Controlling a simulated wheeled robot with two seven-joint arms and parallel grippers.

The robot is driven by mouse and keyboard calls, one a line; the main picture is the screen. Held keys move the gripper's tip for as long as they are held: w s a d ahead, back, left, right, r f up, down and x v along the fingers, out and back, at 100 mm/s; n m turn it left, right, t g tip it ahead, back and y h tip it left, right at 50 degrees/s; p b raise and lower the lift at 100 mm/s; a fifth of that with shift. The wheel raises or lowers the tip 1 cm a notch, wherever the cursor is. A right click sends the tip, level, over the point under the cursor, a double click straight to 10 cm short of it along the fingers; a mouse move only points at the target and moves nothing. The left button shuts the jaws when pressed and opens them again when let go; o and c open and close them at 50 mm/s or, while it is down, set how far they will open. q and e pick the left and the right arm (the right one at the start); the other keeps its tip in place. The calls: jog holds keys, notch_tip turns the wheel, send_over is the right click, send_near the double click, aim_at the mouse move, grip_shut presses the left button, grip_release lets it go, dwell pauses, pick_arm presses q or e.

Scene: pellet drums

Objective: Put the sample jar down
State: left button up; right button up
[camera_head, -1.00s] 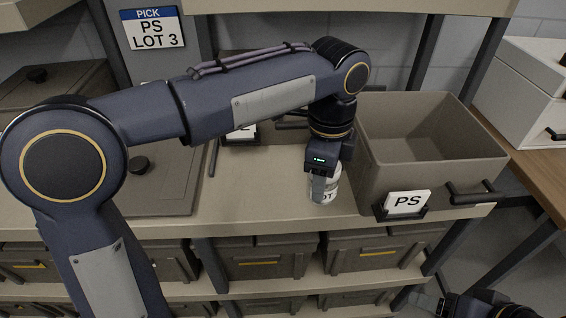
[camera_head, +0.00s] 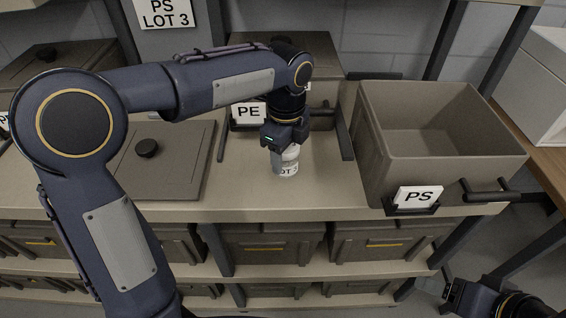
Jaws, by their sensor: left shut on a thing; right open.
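The sample jar (camera_head: 288,168) is a small white container with a dark-lettered label, partly readable as "OT 3". It stands upright at the shelf top (camera_head: 310,197), left of the open PS bin. I cannot tell whether its base touches the shelf. My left gripper (camera_head: 286,148) comes down from above and is shut on the jar's upper part, hiding its top. My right gripper (camera_head: 452,292) is at the lower right, away from the jar, open and empty.
An open, empty-looking bin labelled PS (camera_head: 440,140) stands right of the jar. A PE label (camera_head: 249,111) marks a bin behind. A flat lid with a black knob (camera_head: 160,170) lies to the left. Shelf surface around the jar is clear. Closed bins (camera_head: 270,250) fill the shelf below.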

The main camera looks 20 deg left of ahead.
pick_arm(q)
jog(key=shift+w+a+f, duration=0.1)
jog(key=shift+a+f, duration=0.1)
jog(key=shift+f, duration=0.8)
jog(key=shift+w+a+f, duration=0.1)
jog(key=shift+a+f, duration=0.05)
jog(key=shift+f, duration=0.8)
jog(key=shift+f, duration=0.15)
jog(key=o, duration=1)
